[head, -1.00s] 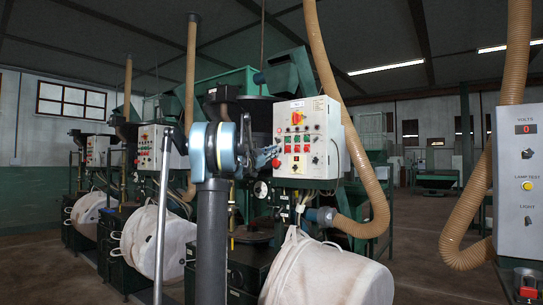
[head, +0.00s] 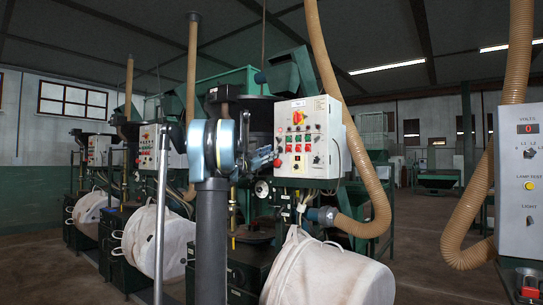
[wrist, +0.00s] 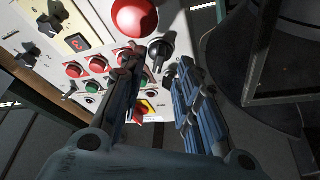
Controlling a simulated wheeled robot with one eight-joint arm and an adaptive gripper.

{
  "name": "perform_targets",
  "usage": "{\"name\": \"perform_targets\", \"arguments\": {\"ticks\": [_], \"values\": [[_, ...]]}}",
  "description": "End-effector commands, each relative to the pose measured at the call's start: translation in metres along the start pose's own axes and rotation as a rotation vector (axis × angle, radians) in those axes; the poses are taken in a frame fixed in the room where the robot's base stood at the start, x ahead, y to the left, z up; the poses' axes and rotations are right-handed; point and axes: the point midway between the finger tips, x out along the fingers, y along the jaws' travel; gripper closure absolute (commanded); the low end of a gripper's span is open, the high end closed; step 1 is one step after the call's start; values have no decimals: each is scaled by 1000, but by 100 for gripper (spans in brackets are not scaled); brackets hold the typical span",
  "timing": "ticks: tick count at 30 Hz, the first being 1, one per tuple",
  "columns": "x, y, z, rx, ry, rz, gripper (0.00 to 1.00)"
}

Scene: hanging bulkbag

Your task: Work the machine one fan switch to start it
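The nearest machine's control panel (head: 312,140) is a pale box with a yellow-and-red switch (head: 297,118), red and green buttons and black knobs. My gripper (head: 268,157) is at the panel's left edge in the head view. In the wrist view the panel (wrist: 110,42) appears turned over. My gripper (wrist: 160,62) is open there, its two blue-padded fingers apart. A black knob switch (wrist: 160,48) shows in the gap between the fingertips, beside a large red button (wrist: 135,17). Contact with the knob cannot be told. Labels are too small to read, so the fan switch cannot be identified.
A ribbed tan hose (head: 335,120) curves past the panel's right side. White bulk bags (head: 325,272) hang low in front of the machines. Another panel with a volts display (head: 520,180) stands at the right edge. Open floor lies at right.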

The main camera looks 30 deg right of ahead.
Motion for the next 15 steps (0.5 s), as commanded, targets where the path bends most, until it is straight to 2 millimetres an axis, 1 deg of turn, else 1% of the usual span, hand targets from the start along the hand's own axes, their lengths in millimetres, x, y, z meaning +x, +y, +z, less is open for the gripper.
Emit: {"name": "perform_targets", "arguments": {"ticks": [1,6,10,15], "values": [[-12,-1,0,1,-2,-3,70],[-45,-1,1,1,-3,-2,70],[-65,-1,1,0,-2,-2,70],[-82,-1,1,-1,-2,-2,70]]}}
